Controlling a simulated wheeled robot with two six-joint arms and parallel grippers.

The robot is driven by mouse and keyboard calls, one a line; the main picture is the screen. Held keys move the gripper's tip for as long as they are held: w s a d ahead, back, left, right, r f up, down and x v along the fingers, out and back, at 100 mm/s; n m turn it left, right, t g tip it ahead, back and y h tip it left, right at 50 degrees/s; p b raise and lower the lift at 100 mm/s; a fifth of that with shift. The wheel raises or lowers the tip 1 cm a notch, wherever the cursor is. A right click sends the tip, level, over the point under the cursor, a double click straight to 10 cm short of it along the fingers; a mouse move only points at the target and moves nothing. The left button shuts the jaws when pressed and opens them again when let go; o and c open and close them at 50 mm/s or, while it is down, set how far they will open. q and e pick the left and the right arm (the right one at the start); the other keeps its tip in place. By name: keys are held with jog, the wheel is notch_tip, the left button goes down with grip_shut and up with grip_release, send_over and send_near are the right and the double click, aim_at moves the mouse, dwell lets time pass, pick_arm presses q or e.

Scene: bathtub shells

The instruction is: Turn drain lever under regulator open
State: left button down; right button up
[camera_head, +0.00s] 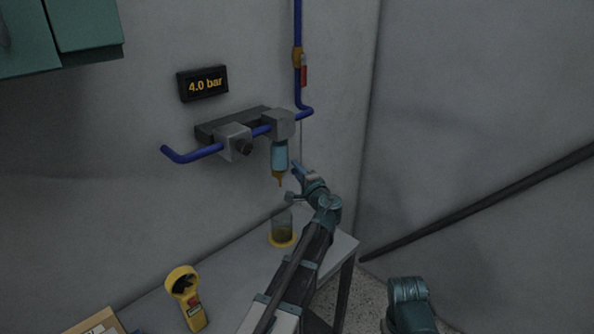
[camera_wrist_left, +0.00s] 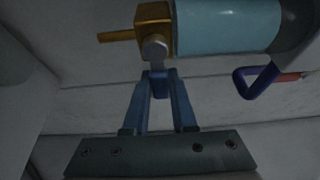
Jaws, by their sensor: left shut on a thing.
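The regulator (camera_head: 234,140) hangs on the wall in a blue pipe line, with a clear blue bowl (camera_head: 279,156) below its right-hand grey block. The bowl also shows large at the top of the left wrist view (camera_wrist_left: 226,26). Under it is a brass drain (camera_head: 280,180), seen close as a brass block (camera_wrist_left: 153,28) with a thin spout and a round silver pivot. A small blue drain lever (camera_wrist_left: 159,88) hangs from the pivot. My left gripper (camera_wrist_left: 160,82) is shut on this lever. In the head view my left gripper (camera_head: 296,171) is beside the drain, partly blurred by darkness.
A glass jar (camera_head: 282,228) with yellowish liquid stands on a yellow base on the bench (camera_head: 340,254), below the drain. A display (camera_head: 203,84) reads 4.0 bar. A green cabinet (camera_head: 88,24) hangs upper left.

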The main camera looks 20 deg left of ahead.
pick_arm(q)
jog(key=shift+f, duration=0.1)
dwell(0.5)
jog(key=m, duration=0.1)
jog(key=f+m+g+p, duration=0.1)
jog(key=m+h, duration=0.1)
jog(key=m, duration=0.1)
jog(key=shift+s+f+g+p, duration=0.2)
jog(key=shift+f+g+p, duration=0.1)
jog(key=shift+s+a+f+m+g+y+p, duration=0.1)
jog(key=shift+s+a+f+m+g+p, duration=0.4)
jog(key=shift+m+g, duration=0.8)
jog(key=shift+s+a+f+m+g+y+p, duration=0.15)
jog(key=shift+s+f+m+g, duration=0.55)
jog(key=shift+m, duration=1.15)
jog(key=shift+s+a+f+m+g+y+p, duration=0.1)
jog(key=shift+s+a+f+m+g+p, duration=0.2)
jog(key=shift+s+m+g, duration=0.95)
jog(key=shift+w+m, duration=0.35)
jog(key=shift+m, duration=0.05)
jog(key=c, duration=0.7)
grip_release()
